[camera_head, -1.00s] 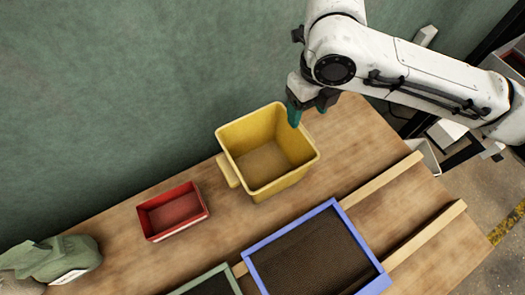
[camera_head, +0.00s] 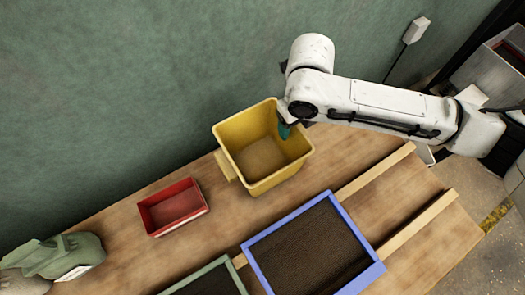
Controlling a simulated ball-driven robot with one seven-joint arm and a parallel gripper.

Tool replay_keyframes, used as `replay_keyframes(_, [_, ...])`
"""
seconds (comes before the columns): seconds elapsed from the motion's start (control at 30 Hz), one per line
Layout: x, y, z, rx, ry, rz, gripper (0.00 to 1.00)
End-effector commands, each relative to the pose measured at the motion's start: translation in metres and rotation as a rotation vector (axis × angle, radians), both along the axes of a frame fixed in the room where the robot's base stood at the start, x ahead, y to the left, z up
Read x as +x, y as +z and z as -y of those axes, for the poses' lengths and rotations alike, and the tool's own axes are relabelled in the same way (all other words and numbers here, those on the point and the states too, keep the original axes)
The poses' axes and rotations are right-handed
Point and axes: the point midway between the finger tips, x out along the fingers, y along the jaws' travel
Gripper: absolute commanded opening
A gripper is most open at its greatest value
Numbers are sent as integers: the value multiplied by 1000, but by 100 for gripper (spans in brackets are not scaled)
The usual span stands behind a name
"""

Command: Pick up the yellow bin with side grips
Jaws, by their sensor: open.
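The yellow bin (camera_head: 262,178) stands upright on the wooden table, near the green wall. It looks empty, and a side grip (camera_head: 225,166) shows on its left wall. My gripper (camera_head: 286,130) is at the bin's far right wall, with a teal fingertip visible over the rim on the inner side. The rest of the gripper is mostly hidden behind my arm, and the right-hand grip is not visible. I cannot tell whether the finger touches the wall. The gripper is open.
A red tray (camera_head: 173,207) sits left of the bin. A blue-rimmed box (camera_head: 256,262) with dark contents and a green-rimmed box (camera_head: 226,266) are in front. Wooden rails (camera_head: 421,221) lie at right. A green sack (camera_head: 62,254) is at far left.

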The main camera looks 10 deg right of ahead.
Motion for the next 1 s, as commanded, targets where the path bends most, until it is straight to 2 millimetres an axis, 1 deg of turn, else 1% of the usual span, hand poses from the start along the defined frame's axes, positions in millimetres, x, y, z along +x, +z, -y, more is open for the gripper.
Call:
replay_keyframes(0.07, [0,0,0,0,0,0,65])
replay_keyframes(0.73, [0,0,0,0,0,0,1])
replay_keyframes(1.0, [0,0,0,0,0,0,0])
